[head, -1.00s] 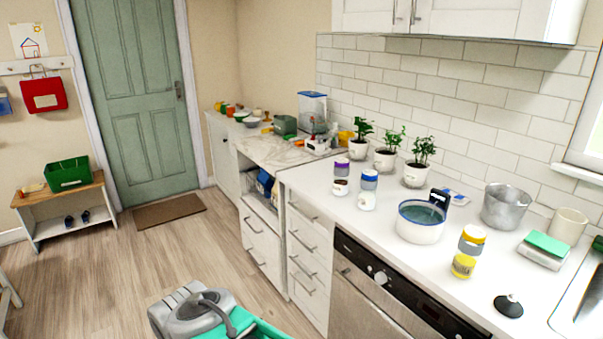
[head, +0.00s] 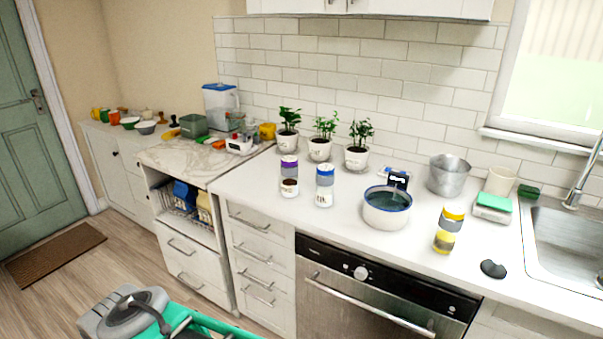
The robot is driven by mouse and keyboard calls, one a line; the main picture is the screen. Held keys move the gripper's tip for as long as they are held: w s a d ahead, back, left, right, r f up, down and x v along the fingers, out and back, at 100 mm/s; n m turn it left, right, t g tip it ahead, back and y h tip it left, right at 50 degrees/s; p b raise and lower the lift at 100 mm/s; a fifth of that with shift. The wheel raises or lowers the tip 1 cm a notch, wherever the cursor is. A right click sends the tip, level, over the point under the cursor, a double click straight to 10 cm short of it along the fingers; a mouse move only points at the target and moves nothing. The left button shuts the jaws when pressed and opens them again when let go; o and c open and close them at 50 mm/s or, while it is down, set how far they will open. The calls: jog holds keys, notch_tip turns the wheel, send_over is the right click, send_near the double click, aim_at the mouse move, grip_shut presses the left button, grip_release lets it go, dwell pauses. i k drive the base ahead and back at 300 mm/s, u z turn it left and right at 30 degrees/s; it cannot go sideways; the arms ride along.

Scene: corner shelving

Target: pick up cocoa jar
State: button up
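A jar with a purple lid, a grey band and dark brown contents (head: 289,177) stands upright on the white counter; it looks like the cocoa jar. Its label is too small to read. A similar jar with a blue lid and white contents (head: 324,186) stands just to its right, with a small gap. A third jar with a yellow lid and yellow contents (head: 448,230) stands further right, near the front edge. My gripper is not in view; only grey and teal parts of my own body show at the bottom left.
A white pot of bluish liquid (head: 386,212) stands between the blue-lidded and yellow-lidded jars. Several potted plants (head: 320,148) line the wall behind. A metal bucket (head: 448,176), a green-topped scale (head: 493,207) and a sink (head: 566,240) are to the right. Counter left of the purple-lidded jar is clear.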

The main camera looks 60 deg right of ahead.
aim_at(289, 163)
jog(key=z, duration=0.65)
jog(key=i, duration=0.7)
jog(key=z, duration=0.7)
